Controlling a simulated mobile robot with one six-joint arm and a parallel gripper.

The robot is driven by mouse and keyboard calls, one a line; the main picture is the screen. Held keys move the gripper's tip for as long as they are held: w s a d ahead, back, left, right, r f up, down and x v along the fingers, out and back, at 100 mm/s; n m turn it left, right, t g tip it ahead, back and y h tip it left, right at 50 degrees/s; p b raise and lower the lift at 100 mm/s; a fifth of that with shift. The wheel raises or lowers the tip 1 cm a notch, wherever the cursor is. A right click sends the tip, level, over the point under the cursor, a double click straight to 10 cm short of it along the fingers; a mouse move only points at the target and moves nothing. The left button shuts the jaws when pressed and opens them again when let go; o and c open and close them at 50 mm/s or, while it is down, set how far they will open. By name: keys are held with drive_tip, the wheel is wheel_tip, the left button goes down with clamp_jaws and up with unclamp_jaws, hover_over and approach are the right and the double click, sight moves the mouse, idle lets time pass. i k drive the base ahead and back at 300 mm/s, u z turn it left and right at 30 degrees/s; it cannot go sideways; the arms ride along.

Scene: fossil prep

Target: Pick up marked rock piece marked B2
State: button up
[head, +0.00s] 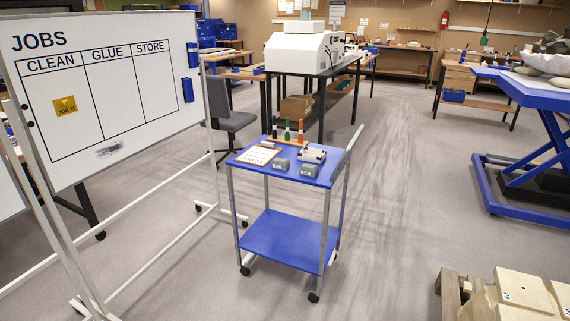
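Two small grey pieces that look like rock sit on the blue top of the cart (243,158) in the head view. The left grey piece (282,164) and the right grey piece (310,170) stand side by side near the front edge. Any marks on them are too small to read, so I cannot tell which is B2. A clipboard with paper (258,155) lies to their left. A light grey item (313,154) lies behind the right piece. My gripper is not in view.
A whiteboard (110,85) on a wheeled frame stands at left, its foot reaching towards the cart. A grey chair (228,118) is behind the cart. A blue lift table (535,95) is at right, pale blocks (520,290) at bottom right. Floor right of the cart is clear.

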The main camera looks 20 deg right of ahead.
sight(310, 170)
drive_tip(key=u, duration=0.55)
drive_tip(key=i, duration=1.65)
drive_tip(key=u, duration=0.25)
